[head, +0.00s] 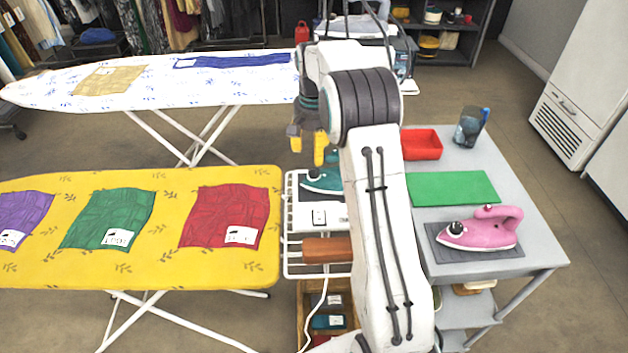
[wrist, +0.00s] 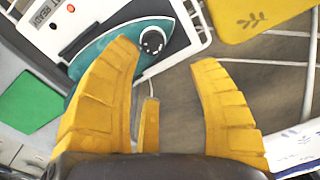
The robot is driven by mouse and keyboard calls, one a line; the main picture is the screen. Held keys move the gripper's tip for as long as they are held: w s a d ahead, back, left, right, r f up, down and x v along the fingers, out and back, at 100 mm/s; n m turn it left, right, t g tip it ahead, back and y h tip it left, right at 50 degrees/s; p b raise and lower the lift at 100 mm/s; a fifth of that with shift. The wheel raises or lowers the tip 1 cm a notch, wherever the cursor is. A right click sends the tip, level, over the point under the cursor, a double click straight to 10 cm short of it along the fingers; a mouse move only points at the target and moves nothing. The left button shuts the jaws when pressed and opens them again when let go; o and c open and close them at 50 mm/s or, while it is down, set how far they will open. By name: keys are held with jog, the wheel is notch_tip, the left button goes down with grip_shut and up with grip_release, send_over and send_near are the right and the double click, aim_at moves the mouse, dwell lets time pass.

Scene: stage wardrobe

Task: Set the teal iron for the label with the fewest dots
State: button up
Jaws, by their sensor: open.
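The teal iron (head: 322,182) sits on a white wire rack at the end of the yellow board, partly hidden by my arm. In the wrist view its teal body (wrist: 100,62) shows a round black dial (wrist: 152,42); the dial's setting is too small to read. My gripper (head: 307,150) is open and empty above the iron. In the wrist view its yellow fingers (wrist: 165,62) point toward the iron, with the dial nearer the left fingertip. White labels lie on the purple cloth (head: 20,215), green cloth (head: 110,217) and red cloth (head: 222,213); their dots are unreadable.
The yellow ironing board (head: 150,272) stands at left. Behind it, a white board (head: 50,92) holds tan and blue cloths. The grey table (head: 535,240) at right carries a pink iron (head: 478,232), green mat (head: 453,188), red tray (head: 422,143) and dark cup (head: 470,128).

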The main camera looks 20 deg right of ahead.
aim_at(314, 171)
jog(key=shift+r+n, duration=0.35)
jog(key=shift+n, duration=0.35)
jog(key=shift+s+r+n, duration=0.2)
jog(key=shift+n, duration=1)
jog(key=n, duration=0.3)
jog(key=shift+s+a+n+g, duration=0.15)
jog(key=shift+s+n+g, duration=0.15)
jog(key=shift+n, duration=0.1)
jog(key=shift+f, duration=3.65)
grip_shut()
